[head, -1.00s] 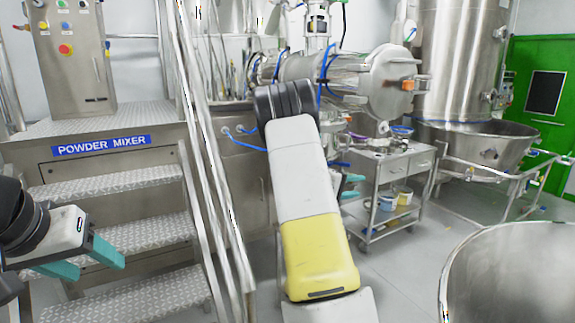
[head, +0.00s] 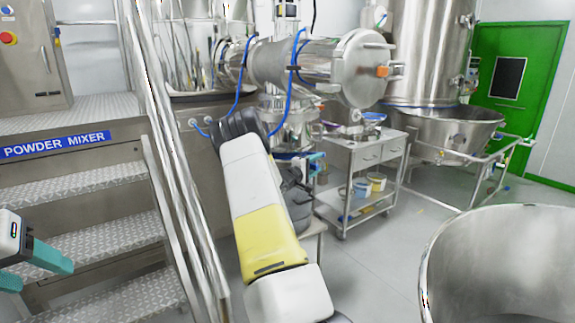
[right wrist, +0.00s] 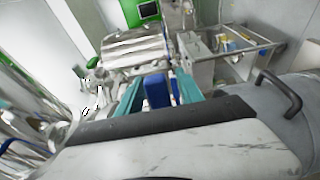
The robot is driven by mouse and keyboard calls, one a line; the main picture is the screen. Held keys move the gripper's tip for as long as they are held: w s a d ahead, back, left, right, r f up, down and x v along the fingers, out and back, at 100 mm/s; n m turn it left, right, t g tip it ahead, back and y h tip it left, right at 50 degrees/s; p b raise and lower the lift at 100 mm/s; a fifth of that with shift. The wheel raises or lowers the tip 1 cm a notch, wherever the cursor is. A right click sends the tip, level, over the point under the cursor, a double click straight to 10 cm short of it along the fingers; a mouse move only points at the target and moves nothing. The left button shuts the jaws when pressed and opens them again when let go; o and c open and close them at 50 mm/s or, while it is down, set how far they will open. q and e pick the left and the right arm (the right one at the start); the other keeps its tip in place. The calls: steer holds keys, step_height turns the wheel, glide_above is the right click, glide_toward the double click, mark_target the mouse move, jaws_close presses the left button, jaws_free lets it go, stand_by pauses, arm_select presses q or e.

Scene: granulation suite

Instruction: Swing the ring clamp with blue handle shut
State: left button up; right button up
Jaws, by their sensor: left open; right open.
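The blue handle (right wrist: 157,93) of the ring clamp shows in the right wrist view. It stands between the two teal fingers of my right gripper (right wrist: 159,84), with the fingers apart on either side of it. I cannot tell whether either finger touches it. The ring itself is not clear there. In the head view my right arm hides most of this area; a teal fingertip of the right gripper (head: 316,163) shows beside the steel vessel (head: 290,127). My left gripper (head: 36,270) is open and empty in front of the steps, at the left edge.
The powder mixer steps (head: 90,185) and handrail stand on the left. A large horizontal steel cylinder (head: 325,62) with blue hoses is above my right arm. A steel trolley (head: 365,152) stands behind. A large steel bowl (head: 500,260) is front right. The floor between is clear.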

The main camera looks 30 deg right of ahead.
jaws_close()
stand_by(1.4)
